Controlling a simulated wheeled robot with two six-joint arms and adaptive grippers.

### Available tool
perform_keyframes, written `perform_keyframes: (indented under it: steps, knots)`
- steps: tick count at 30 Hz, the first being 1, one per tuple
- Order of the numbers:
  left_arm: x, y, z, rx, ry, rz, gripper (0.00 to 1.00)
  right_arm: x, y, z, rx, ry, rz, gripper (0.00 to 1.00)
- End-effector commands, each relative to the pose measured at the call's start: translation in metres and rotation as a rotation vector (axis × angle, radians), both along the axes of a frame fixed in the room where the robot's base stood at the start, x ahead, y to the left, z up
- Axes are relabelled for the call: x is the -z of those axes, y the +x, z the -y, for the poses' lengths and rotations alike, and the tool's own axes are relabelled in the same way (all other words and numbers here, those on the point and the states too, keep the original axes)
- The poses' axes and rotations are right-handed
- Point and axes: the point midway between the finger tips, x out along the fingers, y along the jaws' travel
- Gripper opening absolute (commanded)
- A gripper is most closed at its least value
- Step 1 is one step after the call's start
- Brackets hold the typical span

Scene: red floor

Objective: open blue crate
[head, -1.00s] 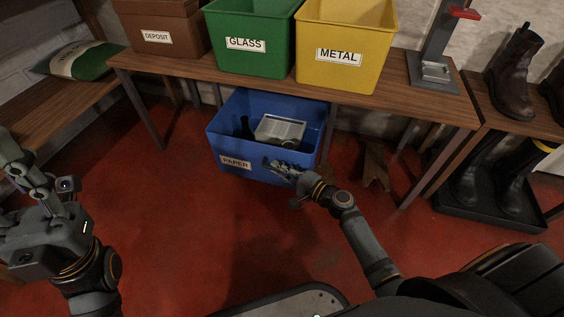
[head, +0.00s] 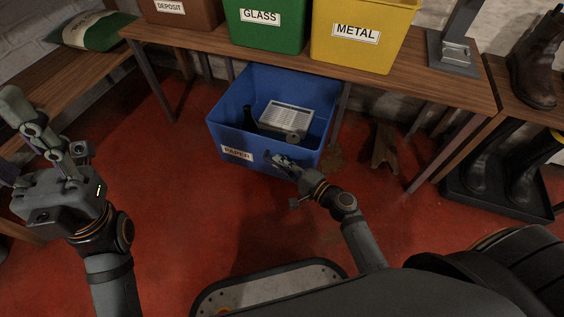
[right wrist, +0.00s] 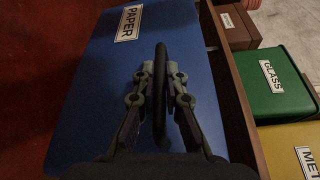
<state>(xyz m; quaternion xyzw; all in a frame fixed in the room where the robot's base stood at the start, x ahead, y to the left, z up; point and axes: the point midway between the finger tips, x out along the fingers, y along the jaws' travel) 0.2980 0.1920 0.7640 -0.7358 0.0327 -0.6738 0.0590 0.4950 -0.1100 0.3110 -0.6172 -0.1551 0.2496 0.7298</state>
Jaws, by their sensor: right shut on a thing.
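The blue crate (head: 230,122), labelled PAPER, stands on the floor partly under the wooden table, its open top showing. A pale grey box-shaped device (head: 287,118) and a dark bottle (head: 248,118) are inside. My right gripper (head: 282,162) is at the crate's front face, and in the right wrist view (right wrist: 160,85) it is shut on the dark bar handle (right wrist: 161,58) of that face. My left gripper (head: 35,130) is raised at the left, away from the crate; its opening is unclear.
The wooden table (head: 300,62) carries a brown deposit box (head: 190,12), a green GLASS bin (head: 263,32) and a yellow METAL bin (head: 350,50). Table legs flank the crate. Boots (head: 535,70) stand at the right. Red floor (head: 190,210) in front is clear.

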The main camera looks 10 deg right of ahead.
Motion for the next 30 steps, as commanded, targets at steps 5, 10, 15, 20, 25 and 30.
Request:
perform_keyframes:
  steps: [5, 10, 15, 20, 25, 30]
  knots:
    - [0.0, 0.0, 0.0, 0.0, 0.0, 0.0, 0.4, 0.001, 0.0, 0.0, 0.001, -0.001, -0.002, 0.2]
    - [0.0, 0.0, 0.0, 0.0, 0.0, 0.0, 0.4, 0.001, 0.0, 0.0, 0.0, -0.001, -0.001, 0.34]
    - [0.0, 0.0, 0.0, 0.0, 0.0, 0.0, 0.4, 0.0, 0.0, 0.0, 0.0, -0.001, -0.001, 0.34]
    - [0.0, 0.0, 0.0, 0.0, -0.001, -0.001, 0.4, 0.001, -0.009, 0.006, -0.001, -0.002, -0.002, 0.34]
    - [0.0, 0.0, 0.0, 0.0, -0.001, 0.0, 0.4, -0.002, -0.042, 0.027, -0.004, -0.007, -0.006, 0.34]
    - [0.0, 0.0, 0.0, 0.0, 0.0, 0.0, 0.4, -0.005, -0.075, 0.05, -0.004, -0.006, -0.005, 0.34]
